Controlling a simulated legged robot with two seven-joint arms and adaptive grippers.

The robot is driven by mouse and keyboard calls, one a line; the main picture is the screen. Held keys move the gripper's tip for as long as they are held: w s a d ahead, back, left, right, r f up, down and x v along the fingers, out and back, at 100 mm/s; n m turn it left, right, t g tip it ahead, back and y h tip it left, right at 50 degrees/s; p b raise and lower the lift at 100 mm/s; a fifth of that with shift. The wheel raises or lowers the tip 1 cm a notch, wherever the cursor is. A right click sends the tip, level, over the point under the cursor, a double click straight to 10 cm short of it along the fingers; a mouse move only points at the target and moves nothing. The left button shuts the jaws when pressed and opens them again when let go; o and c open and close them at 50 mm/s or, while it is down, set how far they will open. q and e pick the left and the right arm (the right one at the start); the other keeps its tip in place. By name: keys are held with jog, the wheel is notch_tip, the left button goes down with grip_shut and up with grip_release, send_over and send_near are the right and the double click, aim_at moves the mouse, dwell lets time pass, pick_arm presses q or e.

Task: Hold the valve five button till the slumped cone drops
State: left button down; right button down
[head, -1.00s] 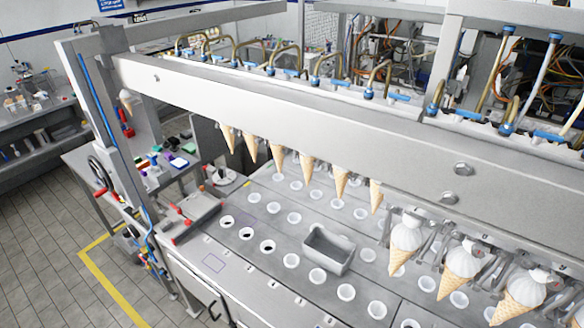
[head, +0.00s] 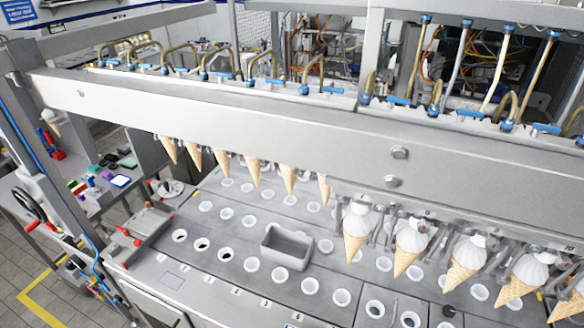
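A row of cones hangs under a long grey beam (head: 230,120). Several cones at the left, such as this bare cone (head: 253,170), show no cream. Several at the right carry white cream, such as this filled cone (head: 411,245) and another filled cone (head: 467,265). I cannot tell which one is the slumped cone. Blue-fitted valves (head: 305,88) with brass tubes line the beam's top; I cannot make out a button marked five. Two round metal knobs (head: 399,152) sit on the beam's face. Neither of my grippers is in view.
A grey open bin (head: 286,246) stands on the deck among rows of white-rimmed holes (head: 252,264). A red-handled grey block (head: 140,236) sits at the deck's left end. A side bench (head: 115,192) holds small coloured items. Tiled floor shows at the lower left.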

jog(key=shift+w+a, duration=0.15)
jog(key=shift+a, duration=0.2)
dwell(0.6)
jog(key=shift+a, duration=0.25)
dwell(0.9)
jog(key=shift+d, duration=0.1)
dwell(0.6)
